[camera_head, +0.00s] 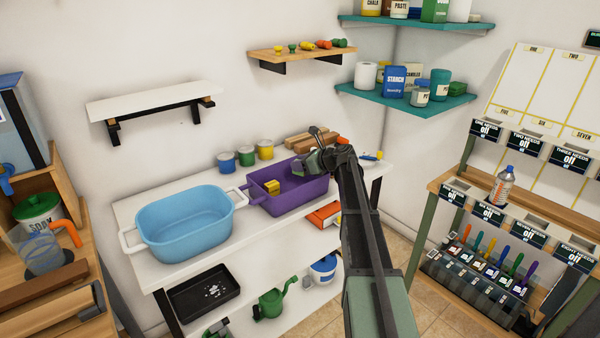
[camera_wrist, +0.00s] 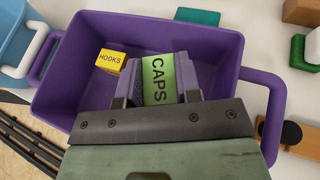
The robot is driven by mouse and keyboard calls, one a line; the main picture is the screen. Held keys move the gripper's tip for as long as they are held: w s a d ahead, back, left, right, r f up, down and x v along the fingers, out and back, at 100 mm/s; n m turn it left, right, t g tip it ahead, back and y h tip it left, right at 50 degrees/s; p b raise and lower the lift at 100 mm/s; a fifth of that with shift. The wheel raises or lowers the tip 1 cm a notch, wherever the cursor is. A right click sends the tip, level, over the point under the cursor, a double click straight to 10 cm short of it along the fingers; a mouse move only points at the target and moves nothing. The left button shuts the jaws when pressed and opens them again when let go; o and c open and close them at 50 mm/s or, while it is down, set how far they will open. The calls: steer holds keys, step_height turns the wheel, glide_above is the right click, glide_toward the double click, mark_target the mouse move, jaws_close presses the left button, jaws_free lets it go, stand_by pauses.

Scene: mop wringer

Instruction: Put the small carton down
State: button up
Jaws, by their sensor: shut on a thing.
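My gripper (camera_wrist: 155,88) is shut on a small green carton labelled CAPS (camera_wrist: 158,72), one finger on each side. The carton is over or inside the purple tub (camera_wrist: 180,28); I cannot tell whether it touches the floor of the tub. In the head view my gripper (camera_head: 305,164) is at the right part of the purple tub (camera_head: 290,202) and mostly hides the carton. A small yellow carton labelled HOOKS (camera_wrist: 110,60) lies in the tub, left of the held carton. It also shows in the head view (camera_head: 272,187).
A light blue tub (camera_head: 185,222) stands left of the purple tub on the white bench. Blue, green and yellow cans (camera_head: 247,156) and wooden blocks (camera_head: 305,140) stand behind. A black tray (camera_head: 203,292) and green watering can (camera_head: 272,304) are below. The wall shelf (camera_head: 150,101) is empty.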

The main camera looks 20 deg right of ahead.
steer(key=shift+f+b, duration=0.3)
steer(key=shift+b, duration=0.2)
steer(key=shift+s, duration=0.15)
steer(key=o, duration=0.9)
steer(key=shift+s, duration=0.1)
steer(key=shift+r, duration=0.1)
steer(key=p+v, duration=0.2)
steer(key=v, duration=0.2)
steer(key=p+v, duration=0.1)
steer(key=v, duration=0.3)
steer(key=p+v, duration=0.2)
steer(key=v, duration=0.2)
steer(key=shift+r+p, duration=0.25)
steer(key=shift+p, duration=0.05)
steer(key=shift+w, duration=0.2)
